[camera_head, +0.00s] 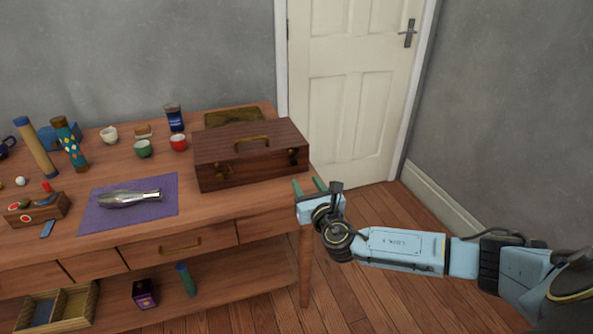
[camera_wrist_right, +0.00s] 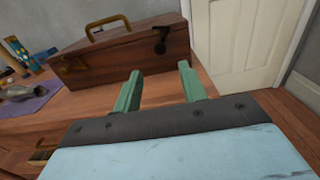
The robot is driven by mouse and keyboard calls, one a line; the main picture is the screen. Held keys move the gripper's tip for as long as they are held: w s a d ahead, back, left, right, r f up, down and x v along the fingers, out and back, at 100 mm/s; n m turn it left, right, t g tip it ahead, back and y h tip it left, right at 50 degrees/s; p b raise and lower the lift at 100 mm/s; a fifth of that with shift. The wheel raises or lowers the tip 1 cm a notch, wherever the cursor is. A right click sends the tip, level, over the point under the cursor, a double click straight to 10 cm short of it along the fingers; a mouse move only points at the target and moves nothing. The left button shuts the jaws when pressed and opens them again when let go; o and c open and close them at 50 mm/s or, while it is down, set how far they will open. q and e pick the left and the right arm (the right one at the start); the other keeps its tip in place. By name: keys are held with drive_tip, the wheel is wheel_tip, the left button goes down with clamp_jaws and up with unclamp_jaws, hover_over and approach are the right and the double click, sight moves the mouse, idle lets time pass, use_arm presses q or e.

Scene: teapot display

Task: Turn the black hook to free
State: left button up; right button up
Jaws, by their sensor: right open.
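A brown wooden box (camera_head: 235,160) with a brass handle stands shut at the right end of the table. A black hook (camera_head: 293,156) is on the right of its front face. In the right wrist view the black hook (camera_wrist_right: 160,41) shows as a curved dark shape near the box's right edge. My right gripper (camera_head: 308,186), with green fingers, is open and empty. It is in front of the box's right end, apart from the hook. My left gripper is out of view.
A purple cloth (camera_head: 100,217) with a metal vase (camera_head: 130,198) lies left of the box. A red cup (camera_head: 179,142), a green cup (camera_head: 143,148) and a dark jar (camera_head: 174,118) stand behind. The table's right edge is close to my gripper. Floor is open to the right.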

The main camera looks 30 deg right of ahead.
sight(295, 163)
drive_tip(key=b+x, duration=0.2)
drive_tip(key=x, duration=0.5)
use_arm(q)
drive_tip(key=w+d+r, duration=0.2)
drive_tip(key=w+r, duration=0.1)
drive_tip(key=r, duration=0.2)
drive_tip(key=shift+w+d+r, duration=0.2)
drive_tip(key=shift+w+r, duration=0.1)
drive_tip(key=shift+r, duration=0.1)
use_arm(e)
drive_tip(key=shift+x, duration=0.85)
drive_tip(key=shift+d, duration=0.1)
drive_tip(key=shift+s, duration=0.1)
clamp_jaws()
